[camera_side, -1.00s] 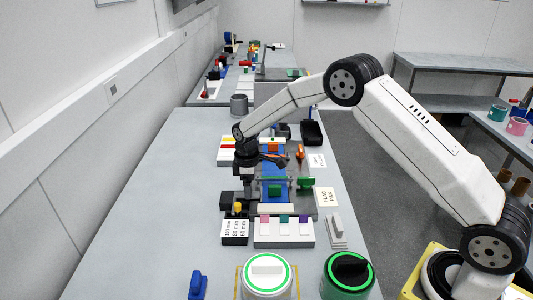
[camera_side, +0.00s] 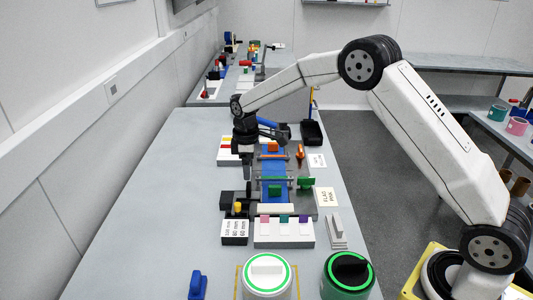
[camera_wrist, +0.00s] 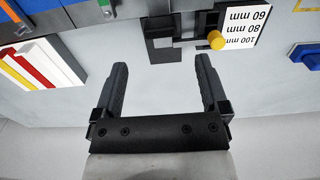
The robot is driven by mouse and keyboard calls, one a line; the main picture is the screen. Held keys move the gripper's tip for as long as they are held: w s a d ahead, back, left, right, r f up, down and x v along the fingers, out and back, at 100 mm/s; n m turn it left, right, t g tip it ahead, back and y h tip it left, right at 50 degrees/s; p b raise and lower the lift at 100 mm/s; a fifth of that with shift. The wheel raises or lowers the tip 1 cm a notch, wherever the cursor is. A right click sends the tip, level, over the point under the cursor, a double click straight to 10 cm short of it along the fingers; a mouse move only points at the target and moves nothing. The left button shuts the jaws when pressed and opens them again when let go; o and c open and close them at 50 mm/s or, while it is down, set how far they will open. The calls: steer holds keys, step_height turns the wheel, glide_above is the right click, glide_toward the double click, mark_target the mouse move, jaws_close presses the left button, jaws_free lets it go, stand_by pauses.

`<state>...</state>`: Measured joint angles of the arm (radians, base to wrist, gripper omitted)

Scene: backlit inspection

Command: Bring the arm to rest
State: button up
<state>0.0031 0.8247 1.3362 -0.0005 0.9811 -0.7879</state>
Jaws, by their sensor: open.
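My gripper (camera_wrist: 160,80) is open and empty in the wrist view, its two dark fingers spread over bare grey tabletop. In the side view my gripper (camera_side: 247,172) hangs from my wrist above the table, to the left of the grey fixture with the blue strip (camera_side: 273,185). My white arm reaches in from the right with its elbow raised. Nothing sits between the fingers.
A white block with red and yellow strips (camera_wrist: 42,62) lies left in the wrist view. A label block reading 60, 80 and 100 mm (camera_wrist: 245,25) with a yellow knob is at upper right. Two round green-ringed containers (camera_side: 267,275) stand at the front. The table's left side is clear.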

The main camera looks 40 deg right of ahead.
steer(key=shift+s, duration=0.15)
steer(key=s+r+m+t, duration=0.2)
steer(key=s+m, duration=0.7)
steer(key=s, duration=1.8)
steer(key=shift+r+t, duration=0.15)
steer(key=shift+t, duration=0.15)
